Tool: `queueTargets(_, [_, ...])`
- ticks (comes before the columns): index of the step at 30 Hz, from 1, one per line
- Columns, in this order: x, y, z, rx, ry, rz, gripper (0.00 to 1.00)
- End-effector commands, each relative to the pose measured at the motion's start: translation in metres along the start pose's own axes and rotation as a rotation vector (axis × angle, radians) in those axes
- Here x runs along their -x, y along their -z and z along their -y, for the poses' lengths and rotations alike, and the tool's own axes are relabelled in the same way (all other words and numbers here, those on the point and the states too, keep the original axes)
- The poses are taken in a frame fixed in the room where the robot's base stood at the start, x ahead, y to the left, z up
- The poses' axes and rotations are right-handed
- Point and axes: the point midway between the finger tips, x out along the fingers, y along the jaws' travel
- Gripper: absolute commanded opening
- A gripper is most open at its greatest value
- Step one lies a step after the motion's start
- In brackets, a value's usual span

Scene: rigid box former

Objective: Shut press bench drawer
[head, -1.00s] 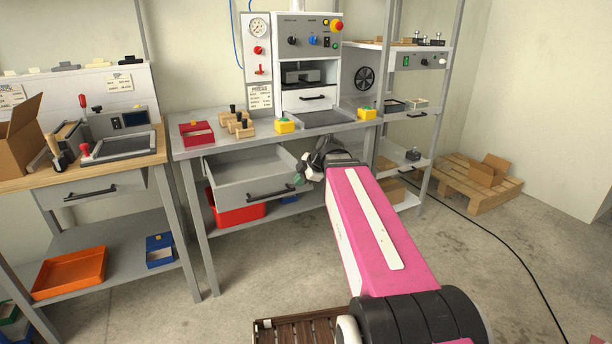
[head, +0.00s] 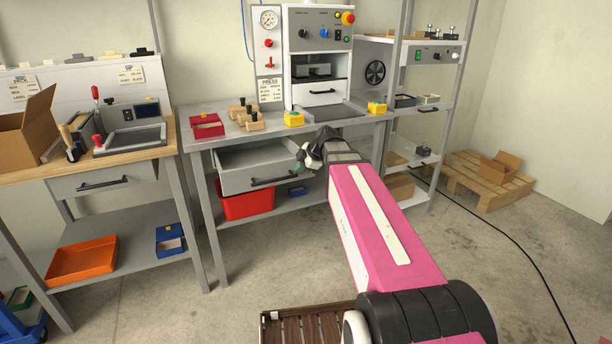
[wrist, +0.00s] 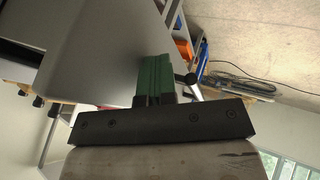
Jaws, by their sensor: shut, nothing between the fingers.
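The press bench drawer (head: 235,182) is a grey drawer with a black bar handle (head: 270,182), under the press bench top. It stands partly open, with a strip of its inside showing above the front. My gripper (head: 301,165) is at the right end of the drawer front, its fingers shut and empty. In the wrist view the green fingers (wrist: 153,76) are pressed together beside a large grey panel (wrist: 95,55), which looks like the drawer front. I cannot tell for sure whether they touch it.
The press bench (head: 205,143) carries a red tray (head: 207,125), wooden-based tools and yellow button boxes. A red bin (head: 246,205) stands on the shelf below the drawer. The left bench (head: 35,172) has its own drawer (head: 105,183).

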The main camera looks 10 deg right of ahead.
Motion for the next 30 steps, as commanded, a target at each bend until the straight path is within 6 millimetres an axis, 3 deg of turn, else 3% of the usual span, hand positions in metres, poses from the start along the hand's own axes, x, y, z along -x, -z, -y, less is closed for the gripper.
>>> queueTargets(1, [-0.011,-0.002,-0.022,0.001,0.000,-0.001,0.00])
queueTargets(6, [-0.036,-0.002,-0.069,0.001,0.000,-0.001,0.00])
queueTargets(15, [-0.069,-0.001,-0.132,0.000,-0.001,0.001,0.00])
queueTargets(21, [-0.081,-0.001,-0.152,0.001,0.000,0.001,0.00])
queueTargets(30, [-0.084,0.000,-0.157,0.000,0.000,0.000,0.00])
